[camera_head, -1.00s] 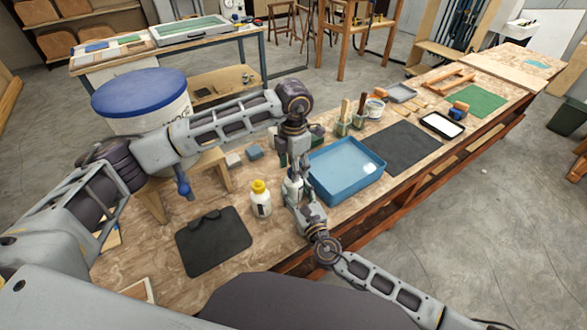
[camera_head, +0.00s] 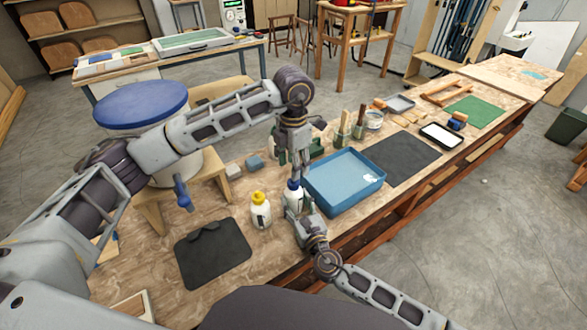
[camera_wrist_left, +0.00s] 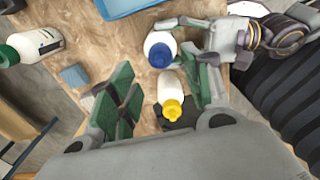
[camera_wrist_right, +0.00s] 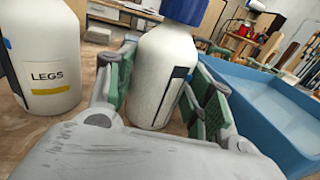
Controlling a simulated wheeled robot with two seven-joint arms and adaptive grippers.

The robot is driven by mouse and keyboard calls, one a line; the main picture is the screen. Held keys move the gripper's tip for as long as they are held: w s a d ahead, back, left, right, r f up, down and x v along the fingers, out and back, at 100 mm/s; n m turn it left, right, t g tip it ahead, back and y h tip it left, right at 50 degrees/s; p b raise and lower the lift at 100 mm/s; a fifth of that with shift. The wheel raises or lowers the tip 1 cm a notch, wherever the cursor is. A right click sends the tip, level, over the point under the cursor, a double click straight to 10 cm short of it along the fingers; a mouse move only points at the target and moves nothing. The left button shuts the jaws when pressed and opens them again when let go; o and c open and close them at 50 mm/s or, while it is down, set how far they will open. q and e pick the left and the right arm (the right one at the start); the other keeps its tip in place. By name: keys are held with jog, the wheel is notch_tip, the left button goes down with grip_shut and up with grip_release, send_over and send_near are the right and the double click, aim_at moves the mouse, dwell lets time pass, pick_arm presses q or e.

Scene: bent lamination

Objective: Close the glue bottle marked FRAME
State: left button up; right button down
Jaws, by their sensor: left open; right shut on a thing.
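A white glue bottle with a blue cap (camera_head: 293,198) stands upright on the bench, its blue cap (camera_wrist_right: 185,10) on top. I cannot read its marking, and cannot tell how tight the cap is. My right gripper (camera_head: 298,215) is shut around the bottle's body, one finger on each side in the right wrist view. My left gripper (camera_head: 296,172) points down just above the blue cap. It is open in the left wrist view, with the blue cap (camera_wrist_left: 160,53) apart from its fingers. A yellow-topped bottle marked LEGS (camera_wrist_right: 48,75) stands to the left.
A blue tray (camera_head: 345,205) lies close right of the held bottle. A dark mat (camera_head: 213,254) lies front left. A blue-topped stool or tub (camera_head: 141,103) stands behind my left arm.

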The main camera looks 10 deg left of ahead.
pick_arm(q)
jog(key=shift+r, duration=0.55)
jog(key=shift+f, duration=0.1)
jog(key=shift+f, duration=3.95)
grip_shut()
jog(key=shift+o, duration=0.5)
grip_release()
